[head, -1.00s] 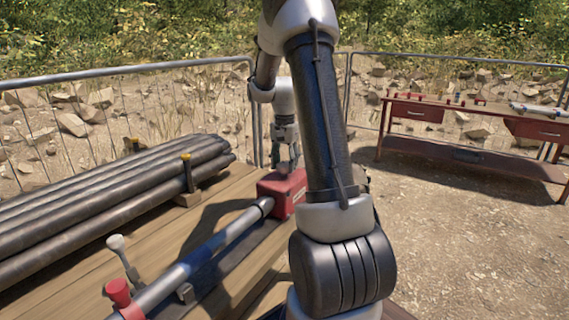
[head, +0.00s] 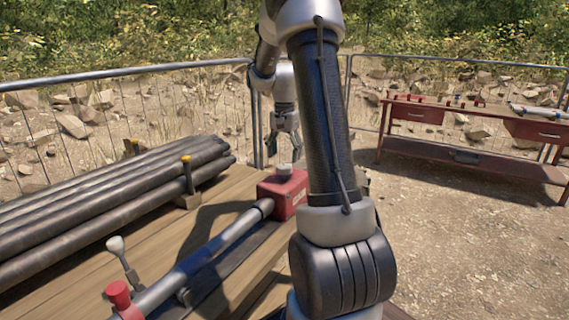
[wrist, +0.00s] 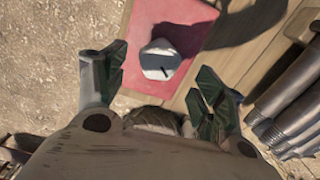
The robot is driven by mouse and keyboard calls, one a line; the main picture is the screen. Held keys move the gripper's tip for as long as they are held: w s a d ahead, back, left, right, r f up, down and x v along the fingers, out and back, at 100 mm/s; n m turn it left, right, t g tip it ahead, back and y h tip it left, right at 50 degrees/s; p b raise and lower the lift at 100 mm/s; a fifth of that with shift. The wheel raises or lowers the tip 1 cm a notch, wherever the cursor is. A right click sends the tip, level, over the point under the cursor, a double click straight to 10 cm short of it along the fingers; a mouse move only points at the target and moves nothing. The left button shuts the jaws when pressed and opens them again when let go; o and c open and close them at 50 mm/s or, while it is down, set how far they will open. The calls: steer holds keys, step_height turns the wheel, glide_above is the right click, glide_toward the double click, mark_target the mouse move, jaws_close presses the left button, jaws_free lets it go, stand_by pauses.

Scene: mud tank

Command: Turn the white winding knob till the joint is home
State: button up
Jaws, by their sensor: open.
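The white winding knob (head: 285,170) sits on top of the red box (head: 291,197) at the far end of the grey pipe (head: 215,238). My arm hides part of the box's right side.
A white-headed lever (head: 115,244) and a red knob (head: 119,293) stand at the pipe's near end. Dark pipes (head: 110,205) are stacked on the left of the wooden bench (head: 160,222). A red worktable (head: 450,152) stands at the right, before a wire fence (head: 430,57).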

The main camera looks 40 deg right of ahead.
mark_target(285, 166)
step_height(285, 166, up, 8)
steer(key=shift+f, duration=0.15)
stand_by(0.7)
